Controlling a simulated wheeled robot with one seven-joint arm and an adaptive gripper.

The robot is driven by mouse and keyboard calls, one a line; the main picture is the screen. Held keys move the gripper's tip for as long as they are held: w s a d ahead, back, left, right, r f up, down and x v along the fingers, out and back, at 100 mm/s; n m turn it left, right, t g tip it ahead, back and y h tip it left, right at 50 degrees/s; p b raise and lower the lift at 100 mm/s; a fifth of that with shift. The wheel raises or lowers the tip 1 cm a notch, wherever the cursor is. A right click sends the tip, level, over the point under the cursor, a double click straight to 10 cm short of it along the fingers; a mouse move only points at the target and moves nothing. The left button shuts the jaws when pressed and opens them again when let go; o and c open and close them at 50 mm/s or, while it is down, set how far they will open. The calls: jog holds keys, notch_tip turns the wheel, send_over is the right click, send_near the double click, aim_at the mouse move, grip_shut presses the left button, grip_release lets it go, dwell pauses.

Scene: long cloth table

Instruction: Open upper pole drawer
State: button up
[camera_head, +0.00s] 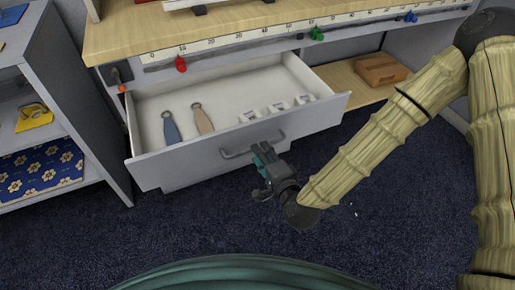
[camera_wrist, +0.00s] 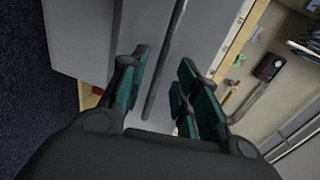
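The grey drawer (camera_head: 210,162) under the wooden worktop stands pulled well out, its white inside showing. Its bar handle (camera_head: 236,154) runs across the middle of the front. My gripper (camera_head: 263,157) is at the right part of this handle, in front of the drawer. In the wrist view the handle (camera_wrist: 165,65) passes between the teal finger pads of my gripper (camera_wrist: 166,84). The pads stand apart, with gaps to the bar, so the gripper looks open around it.
Inside the drawer lie a blue tool (camera_head: 171,130), a tan tool (camera_head: 202,119) and several small white blocks. The wooden worktop (camera_head: 200,25) carries a ruler strip. Grey shelves (camera_head: 95,100) stand left. A brown box (camera_head: 380,69) sits right. Dark carpet (camera_head: 190,220) lies clear in front.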

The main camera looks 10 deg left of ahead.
jog(key=v, duration=0.8)
dwell(0.4)
jog(key=s+d+f+n+g+h, duration=0.2)
jog(key=s+d+f+n+g, duration=0.15)
jog(key=f, duration=0.55)
jog(key=s+d+f+n+g+h, duration=0.1)
jog(key=s+d+f+n+g, duration=0.15)
jog(key=s+d+f, duration=0.4)
jog(key=s+d+f+n+g+h, duration=0.25)
jog(key=s+d+f, duration=0.3)
jog(key=d, duration=0.35)
jog(key=s+d+f+n+g+h, duration=0.2)
jog(key=s+d+f+g+h, duration=0.25)
jog(key=d+f, duration=0.3)
notch_tip(320, 180, up, 20)
jog(key=d+p, duration=0.1)
jog(key=p, duration=1.8)
jog(key=shift+s+d+y+p, duration=0.3)
jog(key=shift+s+y, duration=0.1)
